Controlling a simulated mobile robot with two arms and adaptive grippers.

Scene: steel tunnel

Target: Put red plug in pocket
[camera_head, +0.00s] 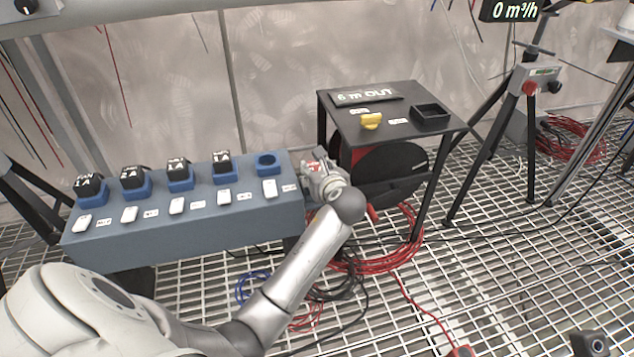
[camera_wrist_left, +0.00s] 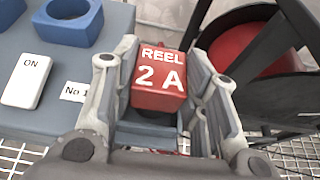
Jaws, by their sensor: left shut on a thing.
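My left gripper (camera_head: 318,172) is shut on the red plug (camera_wrist_left: 160,78), which is marked "REEL 2 A" in the left wrist view. The gripper (camera_wrist_left: 162,95) holds the plug between its fingers, just right of the blue-grey bench's right end. The plug shows only as a small red patch in the head view (camera_head: 313,166). An empty blue pocket (camera_head: 267,163) stands at the right end of the bench; it also shows at the upper left of the left wrist view (camera_wrist_left: 68,22). A black open tray (camera_head: 431,115) is on the dark table. My right gripper is not in view.
Several black plugs (camera_head: 179,169) sit in blue pockets along the bench (camera_head: 190,235), with white switches in front. The dark table (camera_head: 385,130) carries a yellow piece (camera_head: 371,121) and a sign. A cable reel (camera_head: 395,170) and red cables are close to my left arm.

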